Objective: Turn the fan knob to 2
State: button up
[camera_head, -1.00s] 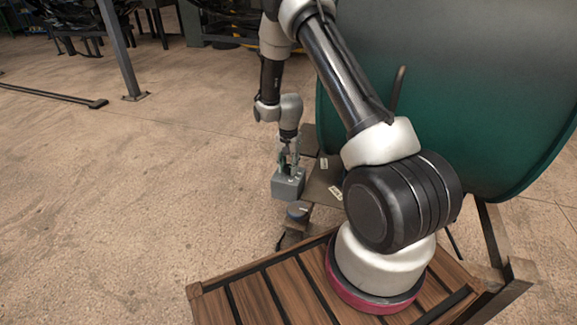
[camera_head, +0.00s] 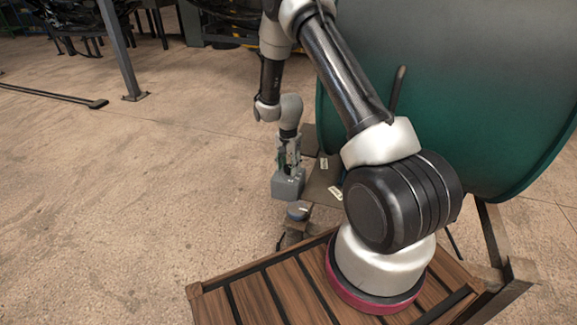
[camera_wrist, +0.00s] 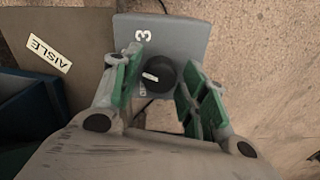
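The fan control is a grey box (camera_head: 287,188), seen below my gripper in the head view. In the wrist view the grey box (camera_wrist: 186,38) has a black round knob (camera_wrist: 162,76) with a white mark on it. A white "3" shows on the box, up and left of the knob; I see no 2. My gripper (camera_wrist: 160,82) is open, its green-padded fingers on either side of the knob with gaps at both sides. It also shows just above the box in the head view (camera_head: 288,166). Whether the fingertips reach down to knob height is unclear.
A brown plate (camera_wrist: 62,42) with an "AISLE" label lies left of the box in the wrist view. A blue bin (camera_wrist: 28,118) is at lower left. A big green drum (camera_head: 450,120) stands right of my arm. Open floor (camera_head: 130,190) lies to the left.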

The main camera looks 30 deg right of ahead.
aim_at(288, 166)
jog(key=shift+o, duration=0.2)
notch_tip(288, 166, up, 12)
dwell(0.5)
dwell(0.4)
